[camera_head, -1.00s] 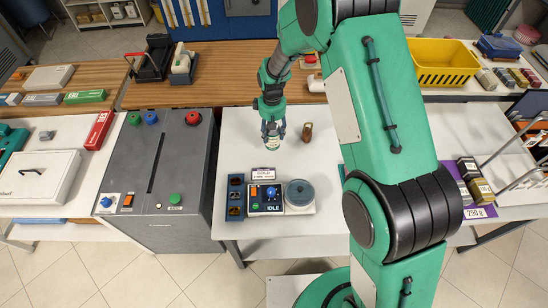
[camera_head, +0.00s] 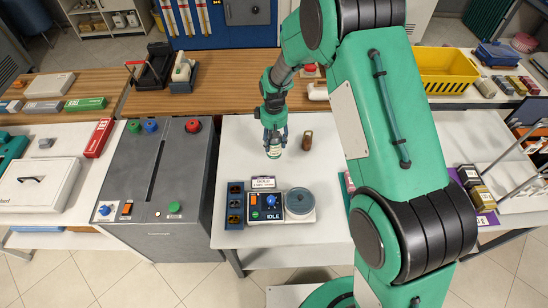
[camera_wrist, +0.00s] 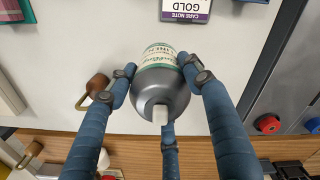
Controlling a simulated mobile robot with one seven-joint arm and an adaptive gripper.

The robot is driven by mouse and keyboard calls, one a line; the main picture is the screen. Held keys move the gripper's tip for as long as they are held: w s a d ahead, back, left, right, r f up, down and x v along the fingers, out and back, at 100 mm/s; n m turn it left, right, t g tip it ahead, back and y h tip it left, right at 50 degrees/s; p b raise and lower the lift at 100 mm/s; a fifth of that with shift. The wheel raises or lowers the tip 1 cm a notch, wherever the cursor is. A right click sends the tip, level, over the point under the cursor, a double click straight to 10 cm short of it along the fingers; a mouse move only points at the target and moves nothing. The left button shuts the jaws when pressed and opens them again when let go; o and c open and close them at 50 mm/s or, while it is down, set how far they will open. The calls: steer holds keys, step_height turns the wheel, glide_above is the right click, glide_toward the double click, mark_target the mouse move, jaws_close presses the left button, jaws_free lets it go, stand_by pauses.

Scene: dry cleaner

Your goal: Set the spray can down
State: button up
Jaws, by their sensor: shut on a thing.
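The spray can (camera_wrist: 158,90) is a grey-topped can with a pale, green-lettered label and a white nozzle. It also shows small below my gripper in the head view (camera_head: 274,153). My gripper (camera_head: 275,138) points down over the white table (camera_head: 245,150), with its blue fingers around the can. In the wrist view the fingers of my gripper (camera_wrist: 164,80) are shut on the can from several sides. The can looks upright and its lower end is at or close to the table top; I cannot tell whether it touches.
Nearer the front are a sign reading GOLD (camera_head: 263,183), a control box (camera_head: 267,204) and a round grey-lidded device (camera_head: 299,201). A grey machine (camera_head: 160,180) borders the table on the left.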

mark_target(274, 153)
steer(key=shift+f, duration=2.25)
steer(key=shift+f, duration=0.15)
steer(key=shift+f, duration=1.75)
steer(key=shift+f, duration=0.2)
steer(key=o, duration=1.3)
steer(key=shift+r, duration=0.15)
step_height(274, 153, up, 12)
steer(key=shift+r, duration=0.1)
